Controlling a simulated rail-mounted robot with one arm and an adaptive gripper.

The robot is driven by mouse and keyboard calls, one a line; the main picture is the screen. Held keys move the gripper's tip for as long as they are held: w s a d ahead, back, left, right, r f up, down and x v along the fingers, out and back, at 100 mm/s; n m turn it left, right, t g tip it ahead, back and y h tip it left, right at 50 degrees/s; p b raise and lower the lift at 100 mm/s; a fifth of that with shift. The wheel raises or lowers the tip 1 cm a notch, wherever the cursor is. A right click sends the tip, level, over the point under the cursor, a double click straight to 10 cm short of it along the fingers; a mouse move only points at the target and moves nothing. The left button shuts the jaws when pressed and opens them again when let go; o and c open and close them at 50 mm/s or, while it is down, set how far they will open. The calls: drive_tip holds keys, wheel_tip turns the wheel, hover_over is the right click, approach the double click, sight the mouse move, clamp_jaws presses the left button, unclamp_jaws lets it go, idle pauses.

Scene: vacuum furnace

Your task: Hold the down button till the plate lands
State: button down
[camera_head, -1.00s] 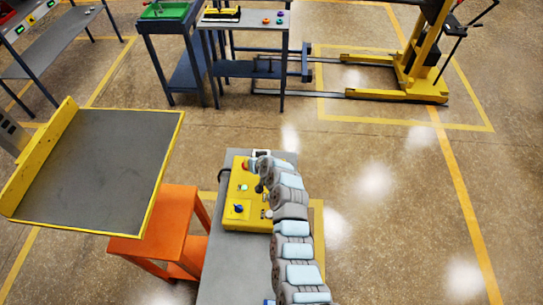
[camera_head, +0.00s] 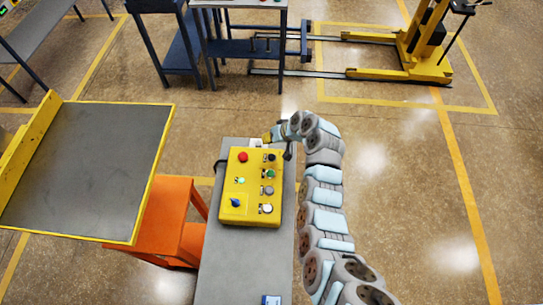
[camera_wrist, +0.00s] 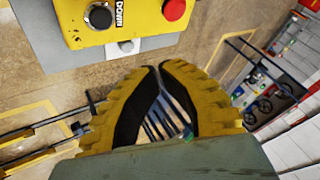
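The yellow control box (camera_head: 232,213) lies on a narrow grey stand in the head view. Its black button (camera_head: 271,157) is at the far right corner; in the wrist view the black button (camera_wrist: 99,16) has a DOWN label. My gripper (camera_head: 272,137) is just past the box's far end, apart from the button. In the wrist view my gripper (camera_wrist: 160,66) has its fingertips nearly together, with nothing between them. The grey plate (camera_head: 85,165) with yellow edges is at left, overlapping the orange stool (camera_head: 180,215) in view; I cannot tell the height between them.
The box also carries a red button (camera_head: 243,157), a green button (camera_head: 269,174), a blue knob (camera_head: 236,202) and white buttons. A yellow lift truck (camera_head: 420,50) and dark blue tables stand at the back. The floor at right is clear.

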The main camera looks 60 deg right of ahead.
sight(269, 157)
drive_tip(key=shift+f, duration=0.15)
wheel_tip(269, 157, down, 7)
drive_tip(key=b, duration=0.3)
drive_tip(key=shift+f, duration=0.2)
drive_tip(key=shift+f+b, duration=0.6)
drive_tip(key=shift+b, duration=0.1)
